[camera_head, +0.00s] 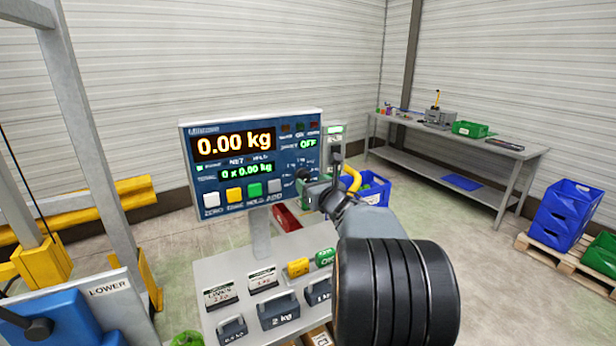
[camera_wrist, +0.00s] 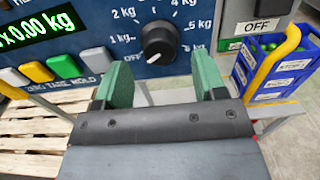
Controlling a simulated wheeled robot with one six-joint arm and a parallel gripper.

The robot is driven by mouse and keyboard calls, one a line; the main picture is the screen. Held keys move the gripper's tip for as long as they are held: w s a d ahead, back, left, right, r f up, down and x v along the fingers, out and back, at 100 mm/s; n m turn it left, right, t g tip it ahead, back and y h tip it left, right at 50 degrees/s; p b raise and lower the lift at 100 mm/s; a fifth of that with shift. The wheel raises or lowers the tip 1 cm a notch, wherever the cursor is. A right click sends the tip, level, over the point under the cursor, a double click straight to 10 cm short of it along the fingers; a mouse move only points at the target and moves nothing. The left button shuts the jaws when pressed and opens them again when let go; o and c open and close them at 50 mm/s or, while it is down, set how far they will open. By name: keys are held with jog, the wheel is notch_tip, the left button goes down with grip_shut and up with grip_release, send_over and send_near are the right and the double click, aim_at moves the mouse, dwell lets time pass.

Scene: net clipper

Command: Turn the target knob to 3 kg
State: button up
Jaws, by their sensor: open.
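The target knob (camera_wrist: 159,45) is a black round dial on the dark blue panel, at the upper middle of the wrist view. A white mark on it points to the lower left, below the 1 kg label. Labels 1 kg, 2 kg, 4 kg and 5 kg show around it; the 3 kg label is not visible. My gripper (camera_wrist: 163,78) is open, its green pads below the knob on either side, with nothing between them. In the head view my gripper (camera_head: 318,192) is in front of the panel's right side. The display (camera_head: 235,142) reads 0.00 kg and the target readout reads OFF.
Several coloured buttons (camera_head: 235,194) line the panel's lower edge. A switch box marked OFF (camera_wrist: 258,29) is right of the panel. Blue crates (camera_wrist: 278,68) stand beyond it. Labelled weights (camera_head: 278,311) sit on the counter below. A workbench (camera_head: 455,137) is at the back right.

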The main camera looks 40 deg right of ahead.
aim_at(306, 179)
jog(key=shift+w+d+p, duration=0.2)
jog(key=shift+w+p, duration=0.1)
jog(key=shift+w, duration=1.2)
jog(key=c, duration=0.9)
